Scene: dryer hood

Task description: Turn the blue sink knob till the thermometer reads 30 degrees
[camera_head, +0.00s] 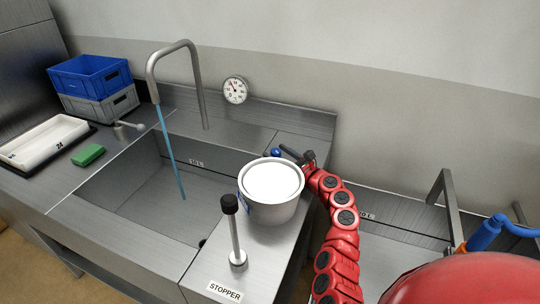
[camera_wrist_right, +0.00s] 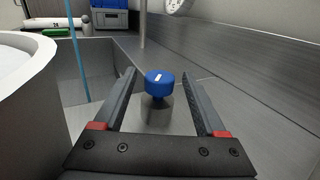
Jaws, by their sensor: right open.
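The blue knob (camera_wrist_right: 159,83) stands on a short metal post on the sink deck, with a white mark on its top. In the right wrist view it sits between the open fingers of my right gripper (camera_wrist_right: 163,98), with a gap on each side. In the head view only part of the blue knob (camera_head: 276,152) shows beside my right gripper (camera_head: 293,155). The thermometer (camera_head: 235,90) is a round white dial on the wall behind the sink; its reading is too small to tell. A thin blue water stream (camera_head: 169,150) runs from the tall faucet (camera_head: 177,46).
A white-topped pot (camera_head: 270,213) stands on the deck close to my right arm. A black-topped stopper lever (camera_head: 235,230) is in front of it. The sink basin (camera_head: 160,210) lies left. Blue (camera_head: 90,76) and grey (camera_head: 100,106) crates, a white tray (camera_head: 42,140) and a green block (camera_head: 88,155) are farther left.

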